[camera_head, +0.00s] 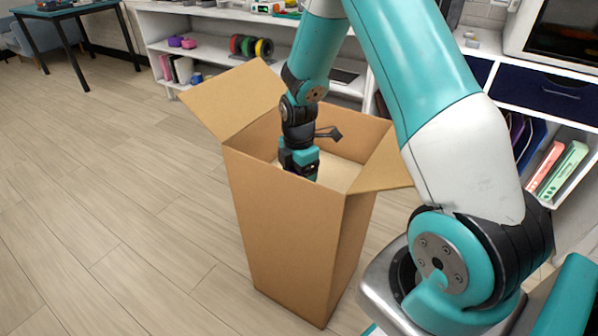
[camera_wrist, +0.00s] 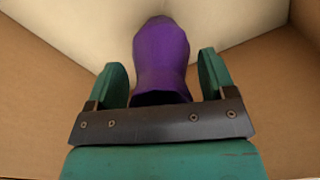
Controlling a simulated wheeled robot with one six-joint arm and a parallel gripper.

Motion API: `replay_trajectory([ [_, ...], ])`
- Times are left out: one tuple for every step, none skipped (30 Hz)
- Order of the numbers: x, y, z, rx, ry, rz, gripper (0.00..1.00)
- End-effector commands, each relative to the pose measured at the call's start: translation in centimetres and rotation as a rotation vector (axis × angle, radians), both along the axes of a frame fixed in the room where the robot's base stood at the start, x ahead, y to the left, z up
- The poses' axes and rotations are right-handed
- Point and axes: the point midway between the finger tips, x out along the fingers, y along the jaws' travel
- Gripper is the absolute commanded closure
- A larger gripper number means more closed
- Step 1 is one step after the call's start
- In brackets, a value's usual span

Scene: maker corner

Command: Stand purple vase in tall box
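The tall cardboard box (camera_head: 285,225) stands open on the floor, its flaps spread outward. My gripper (camera_head: 300,172) points down inside its mouth, and the front wall hides the fingertips. In the wrist view, the purple vase (camera_wrist: 162,60) lies between the two green fingers of my gripper (camera_wrist: 164,78). A narrow gap shows on each side of the vase, so the fingers look open around it. The vase's far end shows against the pale box bottom. I cannot tell whether it touches the bottom. In the head view the box wall and gripper mostly hide the vase.
Brown box walls (camera_wrist: 40,70) rise close on both sides of the gripper. A drawer unit (camera_head: 545,92) with books is at the right. Wood floor (camera_head: 120,210) is clear at the left.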

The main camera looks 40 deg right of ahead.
Motion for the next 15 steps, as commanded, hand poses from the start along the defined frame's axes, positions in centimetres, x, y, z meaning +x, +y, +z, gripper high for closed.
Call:
replay_trajectory([
  [0.0, 0.0, 0.0, 0.000, 0.000, 0.000, 0.23],
  [0.0, 0.0, 0.0, 0.000, 0.000, 0.000, 0.23],
  [0.0, 0.0, 0.0, 0.000, 0.000, 0.000, 0.23],
  [0.0, 0.0, 0.0, 0.000, 0.000, 0.000, 0.23],
  [0.0, 0.0, 0.0, 0.000, 0.000, 0.000, 0.23],
  [0.0, 0.0, 0.2, 0.000, 0.000, 0.000, 0.23],
  [0.0, 0.0, 0.4, 0.000, -0.001, 0.000, 0.23],
  [0.0, 0.0, 0.6, 0.000, -0.002, 0.000, 0.23],
  [0.1, 0.0, 1.1, 0.000, -0.003, 0.000, 0.23],
  [0.1, 0.0, 1.5, -0.001, -0.004, 0.000, 0.23],
  [0.1, 0.0, 2.0, -0.001, -0.004, 0.000, 0.23],
  [0.1, 0.0, 2.8, -0.001, -0.004, 0.000, 0.23],
  [0.1, 0.0, 3.5, -0.001, -0.005, 0.000, 0.23],
  [0.1, 0.0, 4.1, -0.001, -0.005, 0.000, 0.23],
  [0.1, 0.0, 5.1, -0.001, -0.005, 0.000, 0.23],
])
